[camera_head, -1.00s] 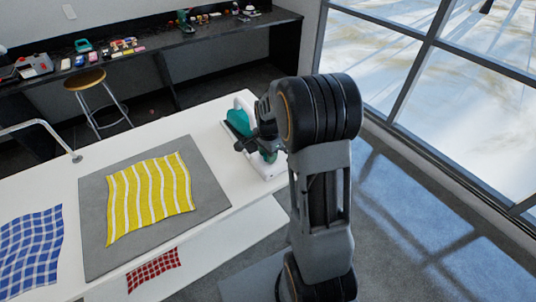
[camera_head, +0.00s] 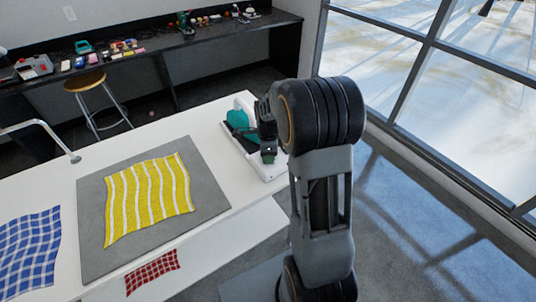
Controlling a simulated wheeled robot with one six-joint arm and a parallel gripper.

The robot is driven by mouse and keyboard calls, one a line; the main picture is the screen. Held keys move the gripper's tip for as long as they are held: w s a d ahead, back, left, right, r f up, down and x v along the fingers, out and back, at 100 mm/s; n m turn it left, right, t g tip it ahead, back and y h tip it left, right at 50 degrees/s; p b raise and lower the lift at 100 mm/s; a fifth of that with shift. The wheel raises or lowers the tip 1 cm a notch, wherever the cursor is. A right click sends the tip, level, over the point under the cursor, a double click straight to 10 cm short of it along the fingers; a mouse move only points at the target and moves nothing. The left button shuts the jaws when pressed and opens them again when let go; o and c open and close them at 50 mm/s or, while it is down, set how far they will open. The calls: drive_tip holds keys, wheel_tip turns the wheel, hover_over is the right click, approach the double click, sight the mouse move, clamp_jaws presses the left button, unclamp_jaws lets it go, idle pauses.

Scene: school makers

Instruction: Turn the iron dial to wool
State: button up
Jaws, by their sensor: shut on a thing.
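The iron (camera_head: 239,121) is teal and white and stands on a white base (camera_head: 233,145) at the right end of the white table. My gripper (camera_head: 267,153) is at the right side of the iron, with its fingers pointing down. It is shut on a part of the iron, which I take to be the dial. The dial and its markings are hidden behind my gripper and arm, so its setting cannot be read.
A grey mat (camera_head: 209,208) with a yellow striped cloth (camera_head: 148,199) lies on the table (camera_head: 199,133). A blue checked cloth (camera_head: 28,250) lies left, a red checked cloth (camera_head: 152,271) in front. A stool (camera_head: 85,82) and dark counter (camera_head: 215,34) stand behind. Windows are at right.

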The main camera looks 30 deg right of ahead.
idle(0.4)
drive_tip(key=o, duration=0.9)
wheel_tip(320, 180, up, 14)
drive_tip(key=shift+f, duration=0.1)
idle(0.6)
